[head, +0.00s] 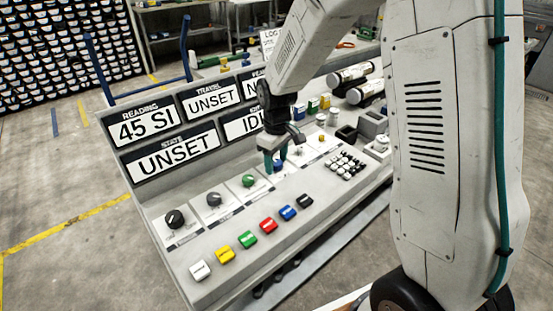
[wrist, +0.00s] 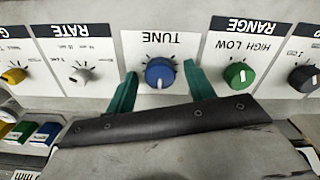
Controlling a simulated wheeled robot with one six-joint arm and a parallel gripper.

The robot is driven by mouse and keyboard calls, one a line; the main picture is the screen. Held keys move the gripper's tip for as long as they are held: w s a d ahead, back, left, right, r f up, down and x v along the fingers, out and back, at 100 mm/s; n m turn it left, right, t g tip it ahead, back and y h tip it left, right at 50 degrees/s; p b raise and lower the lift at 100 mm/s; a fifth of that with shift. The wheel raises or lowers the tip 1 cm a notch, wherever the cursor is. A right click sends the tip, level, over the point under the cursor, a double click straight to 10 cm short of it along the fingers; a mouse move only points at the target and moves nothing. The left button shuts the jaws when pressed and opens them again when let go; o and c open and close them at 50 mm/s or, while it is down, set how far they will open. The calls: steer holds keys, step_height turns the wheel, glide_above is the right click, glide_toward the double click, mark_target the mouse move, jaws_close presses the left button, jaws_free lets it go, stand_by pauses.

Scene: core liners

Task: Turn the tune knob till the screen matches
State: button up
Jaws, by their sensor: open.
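The blue tune knob (wrist: 159,73) sits under the label TUNE in the wrist view, where the panel appears upside down. My gripper (wrist: 159,68) is open, with one teal finger on each side of the knob and visible gaps between. In the head view my gripper (head: 275,159) points down at the blue knob (head: 278,167), which is partly hidden. The travel screen (head: 211,99) and state screen (head: 176,157) both show UNSET. Two more screens on the right are partly covered by my arm.
Several coloured buttons, including a red one (head: 268,225), line the console's front.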

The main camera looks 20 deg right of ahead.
steer(key=c, duration=1)
steer(key=shift+o, duration=0.2)
steer(key=shift+m, duration=0.3)
steer(key=m, duration=0.3)
steer(key=shift+m, duration=2.1)
steer(key=o, duration=1)
steer(key=shift+c, duration=0.2)
